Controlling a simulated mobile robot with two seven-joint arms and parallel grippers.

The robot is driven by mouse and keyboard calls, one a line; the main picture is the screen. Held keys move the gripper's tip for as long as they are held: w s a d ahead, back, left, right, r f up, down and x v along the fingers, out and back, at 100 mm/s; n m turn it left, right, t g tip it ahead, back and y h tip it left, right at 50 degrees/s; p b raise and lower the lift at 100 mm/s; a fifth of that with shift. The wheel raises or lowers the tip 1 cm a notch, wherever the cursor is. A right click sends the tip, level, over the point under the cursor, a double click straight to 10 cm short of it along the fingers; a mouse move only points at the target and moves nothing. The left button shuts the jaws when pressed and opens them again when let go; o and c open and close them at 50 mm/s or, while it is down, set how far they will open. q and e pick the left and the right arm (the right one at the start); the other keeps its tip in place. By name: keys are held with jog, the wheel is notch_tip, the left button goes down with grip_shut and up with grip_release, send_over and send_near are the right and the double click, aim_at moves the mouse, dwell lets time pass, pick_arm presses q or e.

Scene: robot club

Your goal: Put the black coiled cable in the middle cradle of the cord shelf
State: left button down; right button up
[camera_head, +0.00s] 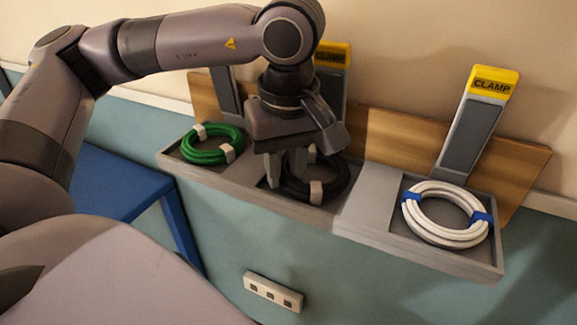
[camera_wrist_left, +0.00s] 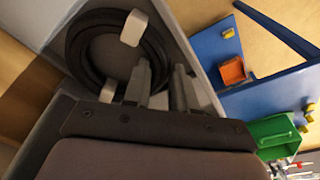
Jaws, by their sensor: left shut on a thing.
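The black coiled cable (camera_head: 330,187) lies in the middle cradle of the grey cord shelf (camera_head: 366,206), between the green and white coils. A pale tie shows on its front side. My left gripper (camera_head: 286,172) reaches down from above and is shut on the coil's left side, hiding part of it. In the left wrist view the black coil (camera_wrist_left: 78,48) lies inside the grey walls, with the gripper fingers (camera_wrist_left: 163,80) at its edge. The exact grip is partly hidden. My right gripper is in neither view.
A green coil (camera_head: 212,152) fills the left cradle and a white coil (camera_head: 445,214) the right one. Raised yellow-tipped clamps (camera_head: 478,115) stand behind the cradles; my arm partly hides the middle one (camera_head: 332,56). A blue table (camera_head: 112,182) stands at lower left.

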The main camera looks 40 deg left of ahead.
pick_arm(q)
jog(key=c, duration=1.3)
grip_release()
jog(key=shift+s, duration=0.1)
jog(key=shift+c, duration=0.2)
jog(key=shift+o, duration=0.8)
jog(key=shift+r, duration=0.2)
notch_tip(320, 180, up, 12)
jog(key=d+p, duration=0.1)
jog(key=shift+s+d+f, duration=0.15)
jog(key=shift+s+f, duration=0.05)
jog(key=shift+s, duration=0.1)
